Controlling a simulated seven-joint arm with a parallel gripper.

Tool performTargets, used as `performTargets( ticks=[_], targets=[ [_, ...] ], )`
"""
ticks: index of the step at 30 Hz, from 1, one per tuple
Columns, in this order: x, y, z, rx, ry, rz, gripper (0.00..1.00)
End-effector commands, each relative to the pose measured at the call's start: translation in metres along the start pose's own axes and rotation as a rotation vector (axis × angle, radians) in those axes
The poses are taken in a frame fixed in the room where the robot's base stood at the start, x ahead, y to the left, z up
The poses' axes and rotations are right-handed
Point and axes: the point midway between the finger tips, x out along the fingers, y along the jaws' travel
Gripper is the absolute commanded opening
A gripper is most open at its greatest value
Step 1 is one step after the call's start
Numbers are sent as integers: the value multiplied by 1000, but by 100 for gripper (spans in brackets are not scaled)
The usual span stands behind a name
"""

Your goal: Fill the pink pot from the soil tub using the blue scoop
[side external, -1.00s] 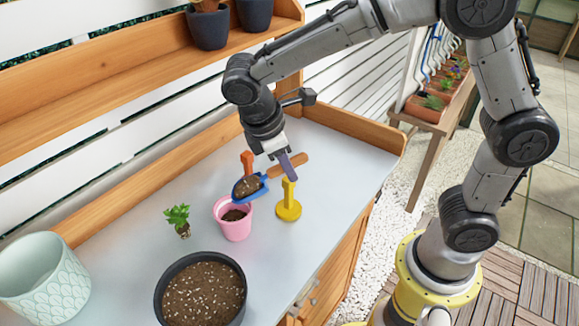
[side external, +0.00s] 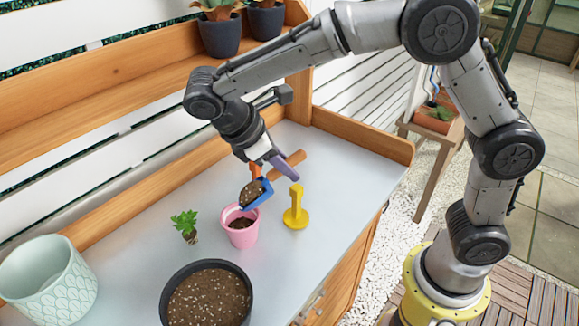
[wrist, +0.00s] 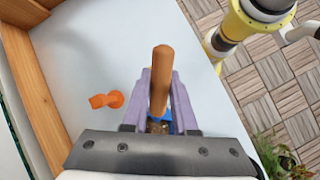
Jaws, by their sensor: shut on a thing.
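The pink pot (side external: 241,233) stands upright on the bench with some dark soil visible inside. The blue scoop (side external: 262,195) is over the pot, tilted, with brown soil in its bowl. Its wooden handle (side external: 288,164) points up and right. My gripper (side external: 275,168) is shut on the scoop; the wrist view shows the purple fingers (wrist: 160,95) on both sides of the wooden handle (wrist: 160,72), with a little blue below. The soil tub (side external: 208,296), a dark round pot of speckled soil, stands at the front. I cannot tell whether the scoop touches the pot's rim.
A yellow tool (side external: 296,208) stands on a round base right of the pot. An orange tool (side external: 255,167) is behind the scoop. A small green plant (side external: 186,226) sits left of the pot. A pale patterned planter (side external: 48,280) is at far left. The bench's right part is clear.

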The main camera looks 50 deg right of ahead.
Motion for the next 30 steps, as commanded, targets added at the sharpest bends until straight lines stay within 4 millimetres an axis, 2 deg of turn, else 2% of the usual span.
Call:
performTargets(
  ticks=[30],
  targets=[
    [-30, 5, -10, -38, -240, 0, 0]
  ],
)
